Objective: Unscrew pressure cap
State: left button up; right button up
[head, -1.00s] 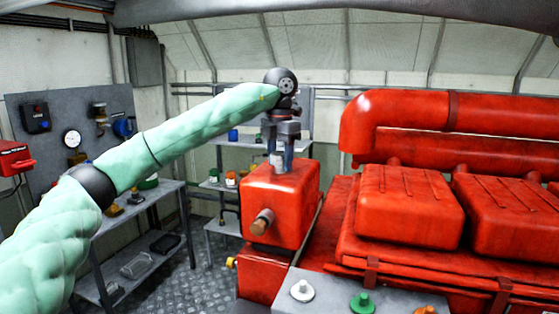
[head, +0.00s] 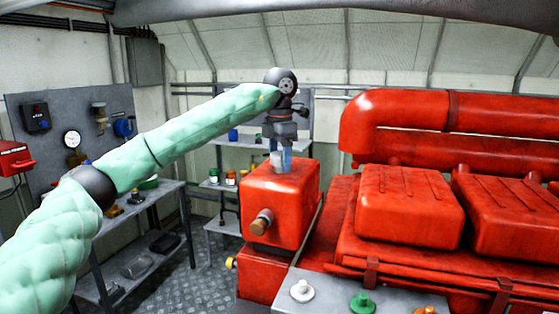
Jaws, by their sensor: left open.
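A red box-shaped tank (head: 285,200) stands at the middle of the view, with a brown-tipped stub (head: 261,222) on its front face. My left gripper (head: 281,163) points straight down at the tank's top face, with its fingers low over it. The gripper is open. A small pale grey piece shows between or beside the bluish fingers; I cannot tell whether it is the pressure cap or part of a finger. The cap is otherwise hidden by the gripper. My right gripper is out of view.
The large red engine (head: 410,205) with its thick pipe (head: 450,110) fills the right. A grey shelf (head: 310,283) in front holds a white cap (head: 302,291) and a green cap (head: 362,302). A workbench (head: 150,205) stands at the left.

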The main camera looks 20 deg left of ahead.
pick_arm(q)
jog(key=m, duration=1)
jog(key=shift+m, duration=0.4)
jog(key=m, duration=0.5)
jog(key=shift+m, duration=0.4)
jog(key=m, duration=0.5)
